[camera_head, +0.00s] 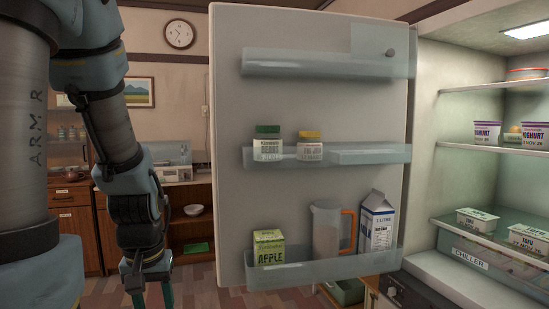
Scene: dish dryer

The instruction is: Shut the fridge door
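The fridge door (290,203) stands wide open in the middle of the view, its inner side with shelves facing me. Its lower shelf holds a green apple carton (268,249), a jug with an orange handle (327,228) and a milk carton (376,222). Two jars (268,148) stand on the middle shelf. The lit fridge interior (455,150) is open at the right. My gripper (153,298) hangs low at the left, left of the door's free edge and apart from it in the picture. Its fingertips are cut off by the bottom edge.
Inside the fridge are yoghurt tubs (487,133) and a chiller drawer (490,238) with tofu packs on top. A wooden cabinet (75,215) and a shelf unit with a white bowl (194,210) stand behind at the left. Tiled floor (200,285) shows left of the door.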

